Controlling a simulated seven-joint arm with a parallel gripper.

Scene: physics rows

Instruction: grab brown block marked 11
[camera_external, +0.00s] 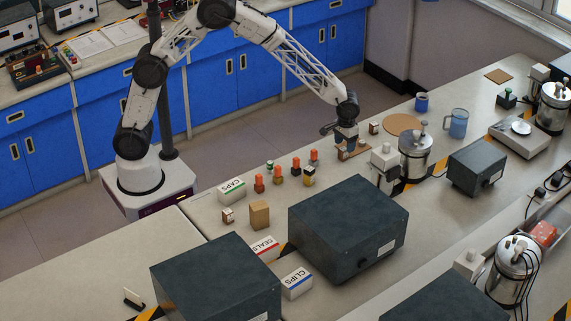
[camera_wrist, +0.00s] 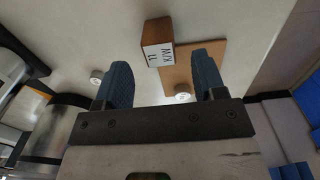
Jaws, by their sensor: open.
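The brown block marked 11 (camera_wrist: 158,42) shows in the wrist view, with a white label face turned toward the camera. It sits beside a flat tan board (camera_wrist: 200,62), ahead of the fingertips and between their lines. My gripper (camera_wrist: 164,70) is open, with two blue-grey fingers apart and nothing between them.
A small brown block (camera_external: 374,128) stands behind the gripper. Orange-topped pieces (camera_external: 296,167) stand to the left, and a large dark box (camera_external: 345,225) in front.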

